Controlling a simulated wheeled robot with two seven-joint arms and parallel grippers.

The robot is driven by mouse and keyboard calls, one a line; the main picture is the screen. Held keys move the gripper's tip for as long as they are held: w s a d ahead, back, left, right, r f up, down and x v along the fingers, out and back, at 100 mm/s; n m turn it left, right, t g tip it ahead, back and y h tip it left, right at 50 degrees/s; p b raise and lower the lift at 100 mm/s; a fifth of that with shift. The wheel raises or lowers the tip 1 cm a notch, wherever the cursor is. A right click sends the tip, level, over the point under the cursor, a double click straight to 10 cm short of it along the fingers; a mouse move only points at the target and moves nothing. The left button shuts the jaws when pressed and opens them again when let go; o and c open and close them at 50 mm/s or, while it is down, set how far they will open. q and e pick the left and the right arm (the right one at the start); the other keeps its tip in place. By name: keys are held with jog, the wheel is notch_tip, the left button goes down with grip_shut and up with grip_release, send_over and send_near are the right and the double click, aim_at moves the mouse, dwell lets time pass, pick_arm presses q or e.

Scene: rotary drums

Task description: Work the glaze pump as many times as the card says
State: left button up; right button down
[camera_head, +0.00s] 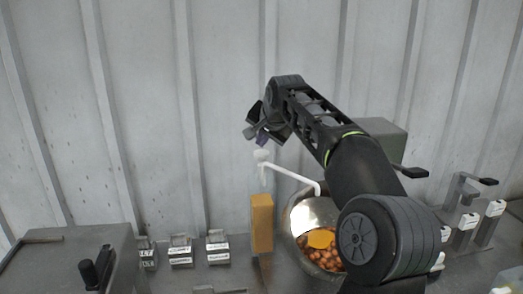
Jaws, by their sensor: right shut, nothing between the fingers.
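The glaze pump has an amber bottle (262,222), a white pump head (262,156) and a long white spout (292,174). The spout reaches right over the round drum (308,207), which holds brown nut-like pieces. My right gripper (261,141) is shut and empty, just above the pump head. I cannot tell whether it touches the head. Small labelled card holders (181,251) stand left of the bottle; their print is too small to read, and I cannot tell which card gives the count. My left gripper is not in view.
A grey box-like machine (80,262) with a black knob stands at the left. Lever stands (466,205) with white labels are at the right. A grey housing (385,137) is behind my right arm. A corrugated wall closes off the back.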

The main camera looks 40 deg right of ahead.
aim_at(263, 153)
notch_tip(263, 153, up, 3)
jog(key=p, duration=0.2)
jog(key=shift+p, duration=0.35)
jog(key=shift+r, duration=1)
jog(key=shift+r, duration=0.1)
dwell(1.6)
notch_tip(263, 153, up, 4)
jog(key=shift+f, duration=0.15)
dwell(0.4)
